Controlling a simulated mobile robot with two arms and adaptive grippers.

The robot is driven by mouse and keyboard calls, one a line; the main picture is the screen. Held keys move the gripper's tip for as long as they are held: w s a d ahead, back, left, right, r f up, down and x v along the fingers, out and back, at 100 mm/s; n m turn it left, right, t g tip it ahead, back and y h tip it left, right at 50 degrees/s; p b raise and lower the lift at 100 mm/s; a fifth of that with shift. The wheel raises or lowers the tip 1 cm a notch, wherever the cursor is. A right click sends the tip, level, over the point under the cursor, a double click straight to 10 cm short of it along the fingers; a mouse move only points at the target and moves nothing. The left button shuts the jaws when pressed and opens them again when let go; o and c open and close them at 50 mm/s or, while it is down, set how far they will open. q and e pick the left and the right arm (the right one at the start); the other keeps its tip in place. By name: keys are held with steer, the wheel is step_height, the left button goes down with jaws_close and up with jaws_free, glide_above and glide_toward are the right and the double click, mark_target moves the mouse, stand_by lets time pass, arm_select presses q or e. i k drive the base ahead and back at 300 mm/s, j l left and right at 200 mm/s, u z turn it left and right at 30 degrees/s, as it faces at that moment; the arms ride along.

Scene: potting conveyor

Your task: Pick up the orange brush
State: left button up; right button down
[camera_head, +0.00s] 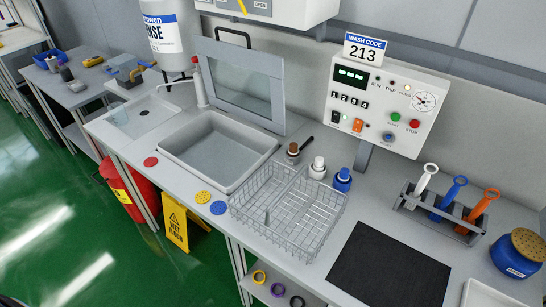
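The orange brush (483,205) stands in a dark grey rack (436,224) at the right of the bench. Its handle, with a ring-shaped top, points up and leans to the right. Its lower end is hidden by the rack. A white brush (426,179) and a blue brush (449,197) stand to its left in the same rack. Neither of my grippers can be made out in the head view.
A blue round container (510,262) is close right of the rack. A black mat (389,267) lies in front of it. A wire basket (290,208) and sink (218,150) are farther left. The control panel (384,104) rises behind.

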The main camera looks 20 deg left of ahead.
mark_target(483, 203)
steer(key=l+z, duration=0.1)
steer(key=z, duration=0.3)
steer(key=k+l+z, duration=0.15)
steer(key=z, duration=0.25)
steer(key=l+z, duration=0.15)
steer(key=z, duration=0.25)
